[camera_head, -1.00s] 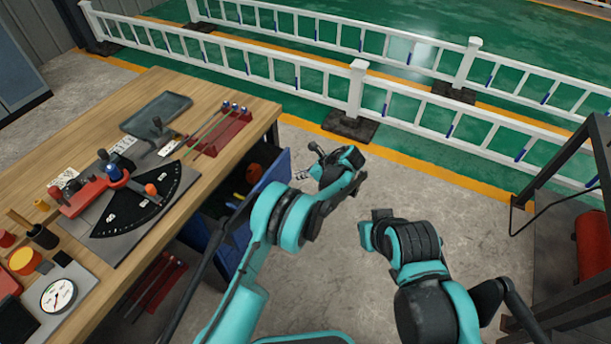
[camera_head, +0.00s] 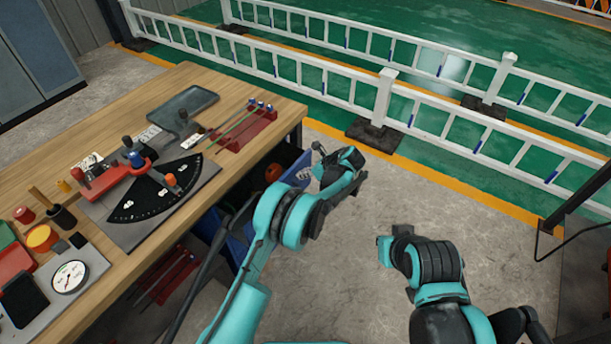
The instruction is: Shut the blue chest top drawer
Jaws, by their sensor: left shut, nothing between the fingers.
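The blue chest (camera_head: 238,243) stands under the wooden workbench, largely hidden by my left arm and the bench top. Its top drawer (camera_head: 298,169) is pulled out past the bench's right edge, and an orange round item (camera_head: 273,173) shows inside. My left gripper (camera_head: 317,159) is shut and empty, just right of the drawer's front. I cannot tell whether it touches the drawer. My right gripper (camera_head: 384,250) hangs over the bare floor, well right of the chest, with its fingers mostly hidden.
The workbench (camera_head: 240,90) fills the left, carrying a bending tool (camera_head: 140,170), a tray (camera_head: 183,104), a dial gauge (camera_head: 70,277) and small items. A white fence (camera_head: 383,95) runs behind. Bare concrete floor (camera_head: 340,270) lies between my arms. A dark metal frame (camera_head: 575,205) stands at the right.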

